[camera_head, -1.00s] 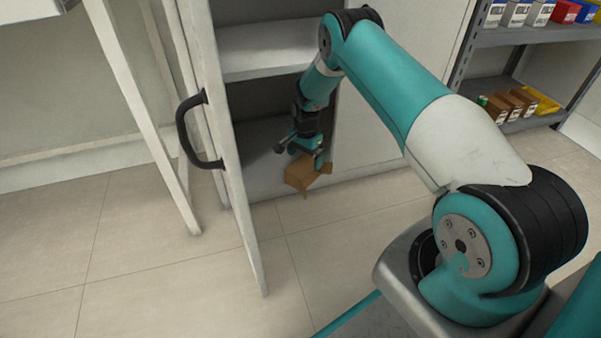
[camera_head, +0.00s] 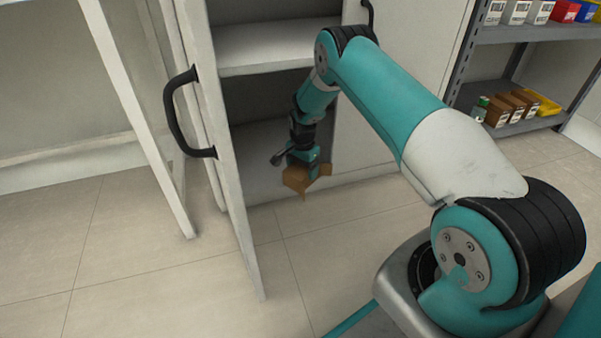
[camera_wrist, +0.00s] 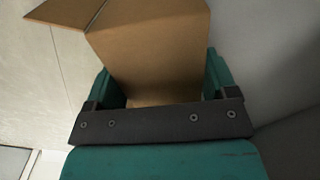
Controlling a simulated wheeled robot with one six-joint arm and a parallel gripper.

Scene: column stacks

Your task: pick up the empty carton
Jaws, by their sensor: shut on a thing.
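The empty carton (camera_head: 295,180) is a small brown cardboard box with flaps standing out. It is at the front edge of the cabinet's bottom, in the open doorway. My gripper (camera_head: 305,168) is shut on it from above, and the gripper hides part of it. In the wrist view the carton (camera_wrist: 155,60) fills the space between the two teal fingers of my gripper (camera_wrist: 162,90), with a flap spread to the upper left. I cannot tell whether the carton touches the cabinet floor.
The cabinet door (camera_head: 225,150) with a black handle (camera_head: 180,112) stands open close to the left of my gripper. An inner shelf (camera_head: 270,45) is above the carton. A metal rack (camera_head: 535,33) with boxes and bins is at the right. The tiled floor (camera_head: 170,270) in front is clear.

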